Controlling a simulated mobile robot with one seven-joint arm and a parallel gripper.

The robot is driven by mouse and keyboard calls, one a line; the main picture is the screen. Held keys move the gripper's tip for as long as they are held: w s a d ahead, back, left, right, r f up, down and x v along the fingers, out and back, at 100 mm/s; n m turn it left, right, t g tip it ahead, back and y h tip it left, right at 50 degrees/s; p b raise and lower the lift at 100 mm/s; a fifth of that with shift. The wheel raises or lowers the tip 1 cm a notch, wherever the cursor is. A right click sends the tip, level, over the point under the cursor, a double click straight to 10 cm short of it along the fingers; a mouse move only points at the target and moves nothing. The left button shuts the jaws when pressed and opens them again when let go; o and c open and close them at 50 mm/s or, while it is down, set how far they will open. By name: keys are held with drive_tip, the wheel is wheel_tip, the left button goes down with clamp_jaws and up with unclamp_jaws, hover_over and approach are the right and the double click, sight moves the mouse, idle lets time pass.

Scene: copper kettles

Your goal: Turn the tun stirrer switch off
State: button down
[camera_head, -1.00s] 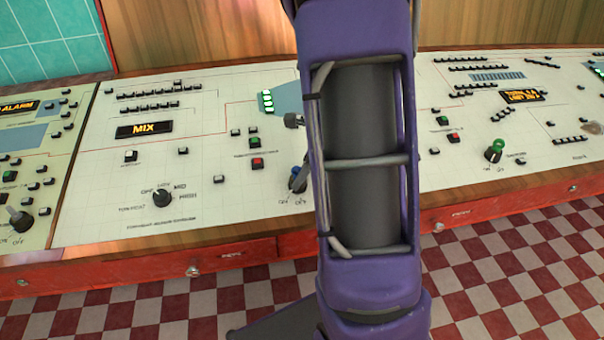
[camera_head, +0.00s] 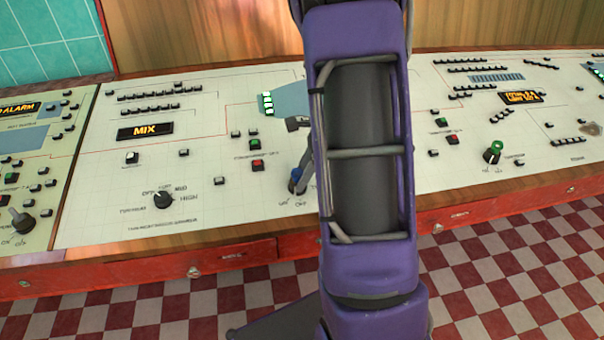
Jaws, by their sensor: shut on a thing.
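My gripper (camera_head: 300,176) is mostly hidden behind my purple arm. The exact grip and the switch's position are hard to make out.
A green-topped switch (camera_head: 493,151) stands on the right. A grey switch (camera_head: 20,220) stands far left. My arm covers the console's middle.

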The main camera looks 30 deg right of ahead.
drive_tip(key=shift+w+d+n+g+p, duration=0.15)
drive_tip(key=shift+n+g+p, duration=0.5)
drive_tip(key=shift+n, duration=1.15)
drive_tip(key=shift+w+n+g, duration=0.1)
drive_tip(key=shift+n+g, duration=0.15)
drive_tip(key=shift+n, duration=0.35)
drive_tip(key=shift+c, duration=1.7)
unclamp_jaws()
drive_tip(key=p+v, duration=0.2)
drive_tip(key=v, duration=1.5)
drive_tip(key=shift+d, duration=0.35)
